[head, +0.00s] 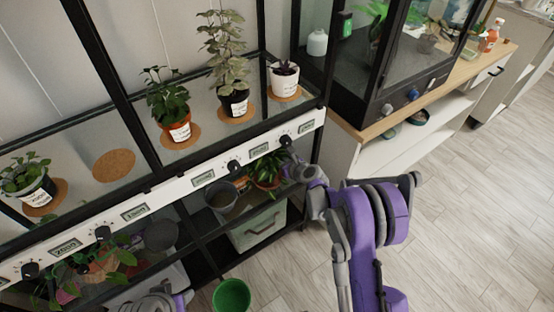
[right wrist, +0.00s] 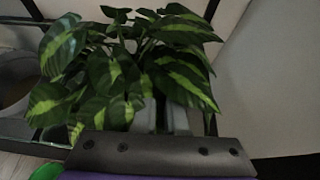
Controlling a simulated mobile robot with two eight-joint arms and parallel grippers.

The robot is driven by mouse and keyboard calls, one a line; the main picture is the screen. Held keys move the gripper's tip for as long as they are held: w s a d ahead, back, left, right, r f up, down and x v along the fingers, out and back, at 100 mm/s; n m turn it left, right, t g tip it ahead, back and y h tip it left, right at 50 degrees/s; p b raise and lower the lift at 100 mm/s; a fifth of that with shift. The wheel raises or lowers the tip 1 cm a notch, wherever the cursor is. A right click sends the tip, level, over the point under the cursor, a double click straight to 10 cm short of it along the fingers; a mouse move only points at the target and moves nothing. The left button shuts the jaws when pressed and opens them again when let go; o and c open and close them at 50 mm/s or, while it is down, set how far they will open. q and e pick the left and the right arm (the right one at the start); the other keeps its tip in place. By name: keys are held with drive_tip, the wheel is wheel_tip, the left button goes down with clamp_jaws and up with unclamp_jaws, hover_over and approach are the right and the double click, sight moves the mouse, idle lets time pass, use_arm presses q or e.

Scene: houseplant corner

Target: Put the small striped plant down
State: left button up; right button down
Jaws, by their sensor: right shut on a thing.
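The small striped plant (head: 266,168) shows in the head view below the white control strip, at the right end of the lower shelf. A bit of reddish pot shows under its leaves. In the right wrist view its green leaves with yellow-green stripes (right wrist: 125,75) fill the upper middle and hide most of the pot. My right gripper (head: 286,163) reaches it from the right and is shut on it; its fingers (right wrist: 168,118) are partly behind leaves. I cannot tell whether the pot touches the shelf. Only part of my left arm shows at the bottom left; its gripper is out of sight.
A grey pot (head: 221,197) stands left of the plant, and a grey-green crate (head: 258,229) sits below. A green bucket (head: 231,297) is on the floor. Potted plants stand on cork mats above; one cork mat (head: 113,165) is empty. Floor at right is clear.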

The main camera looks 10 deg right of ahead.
drive_tip(key=shift+f, duration=0.3)
drive_tip(key=c, duration=1)
unclamp_jaws()
drive_tip(key=shift+o, duration=0.2)
drive_tip(key=shift+r, duration=0.1)
